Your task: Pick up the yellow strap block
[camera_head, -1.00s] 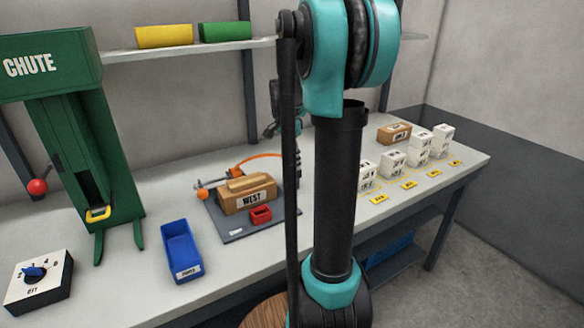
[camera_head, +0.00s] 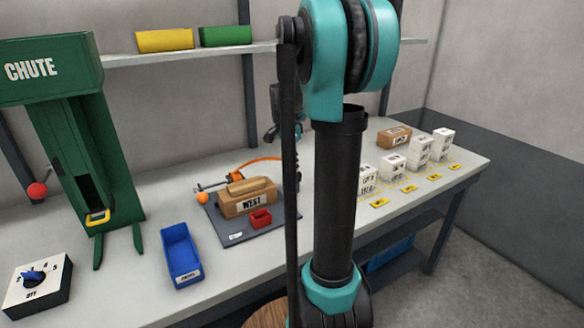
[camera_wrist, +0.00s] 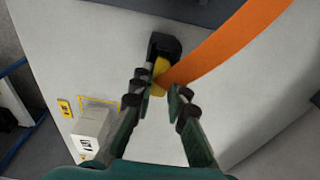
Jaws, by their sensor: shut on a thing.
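The yellow strap block (camera_wrist: 160,67) is small and sits at the end of the orange strap in the wrist view. My gripper (camera_wrist: 160,88) is shut on it, with one finger on either side. A black holder (camera_wrist: 162,46) is directly behind the block; I cannot tell whether they touch. The orange strap (camera_wrist: 225,45) runs from the block to the upper right.
A blue bin (camera_head: 180,255), a green chute (camera_head: 100,150) and a dial box (camera_head: 38,287) are at left. White blocks (camera_head: 391,168) stand at right.

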